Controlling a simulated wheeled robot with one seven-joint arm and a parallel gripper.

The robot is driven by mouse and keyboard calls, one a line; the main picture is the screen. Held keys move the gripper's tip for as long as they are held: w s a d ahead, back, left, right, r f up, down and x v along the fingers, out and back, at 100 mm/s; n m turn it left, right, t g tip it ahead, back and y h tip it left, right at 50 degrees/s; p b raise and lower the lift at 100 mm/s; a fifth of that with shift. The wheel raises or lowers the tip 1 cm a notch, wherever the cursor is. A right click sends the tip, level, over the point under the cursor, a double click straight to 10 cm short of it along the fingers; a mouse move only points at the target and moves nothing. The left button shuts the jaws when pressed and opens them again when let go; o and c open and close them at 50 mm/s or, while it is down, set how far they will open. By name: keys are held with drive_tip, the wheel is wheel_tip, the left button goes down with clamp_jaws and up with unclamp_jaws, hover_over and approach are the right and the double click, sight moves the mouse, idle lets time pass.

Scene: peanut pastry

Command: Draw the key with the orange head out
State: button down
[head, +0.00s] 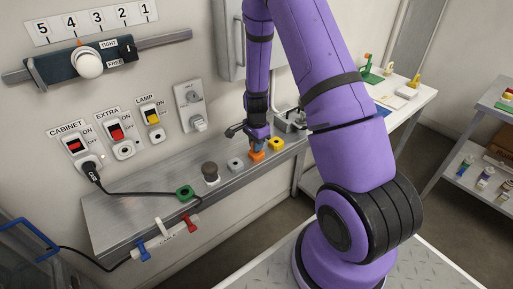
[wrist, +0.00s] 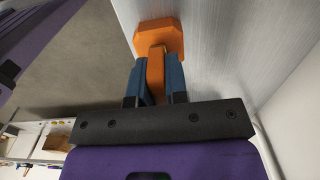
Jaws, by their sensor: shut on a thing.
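The orange-headed key (head: 257,155) is at the metal shelf, between a grey piece and a yellow piece in the head view. In the wrist view the orange key (wrist: 155,72) shows a narrow stem between my blue fingertips and a wider octagonal part beyond them, against the brushed metal. My gripper (head: 258,143) points down at the shelf and is shut on the orange stem; it also shows in the wrist view (wrist: 154,80). I cannot tell whether the key's shaft is inside the shelf.
The metal shelf (head: 130,207) also bears a green piece (head: 185,192), a dark knob (head: 210,172), a grey piece (head: 235,164) and a yellow piece (head: 276,144). A black cable plug (head: 91,172) hangs at the cabinet switch. A grey wall box (head: 229,40) stands close behind my arm.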

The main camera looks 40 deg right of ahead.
drive_tip(key=shift+r, duration=0.6)
drive_tip(key=shift+r, duration=1.3)
drive_tip(key=shift+a, duration=0.1)
